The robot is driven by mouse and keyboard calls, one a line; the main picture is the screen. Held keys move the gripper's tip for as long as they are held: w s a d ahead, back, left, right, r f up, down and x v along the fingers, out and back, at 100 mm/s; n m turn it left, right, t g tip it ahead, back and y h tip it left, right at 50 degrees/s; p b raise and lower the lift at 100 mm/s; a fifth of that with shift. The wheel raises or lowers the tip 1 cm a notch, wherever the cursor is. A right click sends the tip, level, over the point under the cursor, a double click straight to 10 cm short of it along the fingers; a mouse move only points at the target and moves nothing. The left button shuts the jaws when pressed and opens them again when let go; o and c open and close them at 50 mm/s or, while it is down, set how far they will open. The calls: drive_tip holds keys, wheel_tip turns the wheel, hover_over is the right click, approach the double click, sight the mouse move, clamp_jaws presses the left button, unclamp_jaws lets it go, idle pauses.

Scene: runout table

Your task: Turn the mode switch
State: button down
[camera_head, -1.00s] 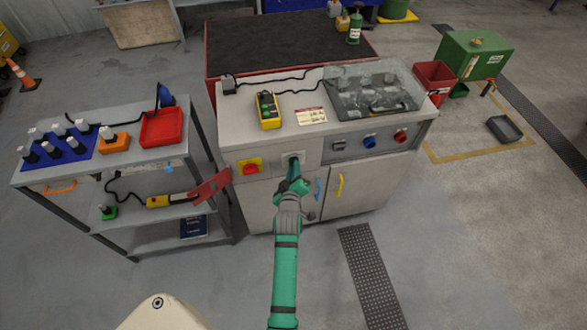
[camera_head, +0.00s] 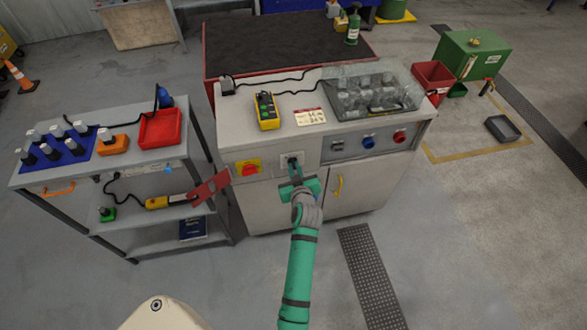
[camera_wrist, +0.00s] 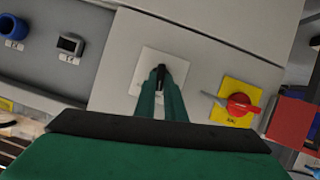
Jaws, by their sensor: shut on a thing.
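The mode switch (camera_wrist: 161,70) shows in the wrist view as a small black handle on a white square plate (camera_wrist: 149,66) on the grey cabinet front. My gripper (camera_wrist: 161,80) has its two green fingers closed on this handle, one on each side. The fingers hide part of the handle and any marks below it. In the head view my gripper (camera_head: 294,166) reaches the white plate (camera_head: 285,158) from the front, with its palm lying across the cabinet door. The switch's exact angle cannot be read.
A red rotary switch (camera_head: 250,170) on a yellow plate sits left of the mode switch. Blue (camera_head: 369,141) and red (camera_head: 400,137) knobs are at right. A yellow door handle (camera_head: 339,188) is near my wrist.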

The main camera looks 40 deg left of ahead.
drive_tip(key=shift+d+m+g+y, duration=0.1)
drive_tip(key=shift+m+g+y, duration=0.25)
drive_tip(key=shift+m, duration=0.35)
drive_tip(key=c, duration=1.8)
unclamp_jaws()
drive_tip(key=shift+c, duration=0.2)
drive_tip(key=shift+d, duration=0.1)
drive_tip(key=v, duration=1)
drive_tip(key=shift+s+d+r, duration=0.15)
drive_tip(key=shift+d+r, duration=0.05)
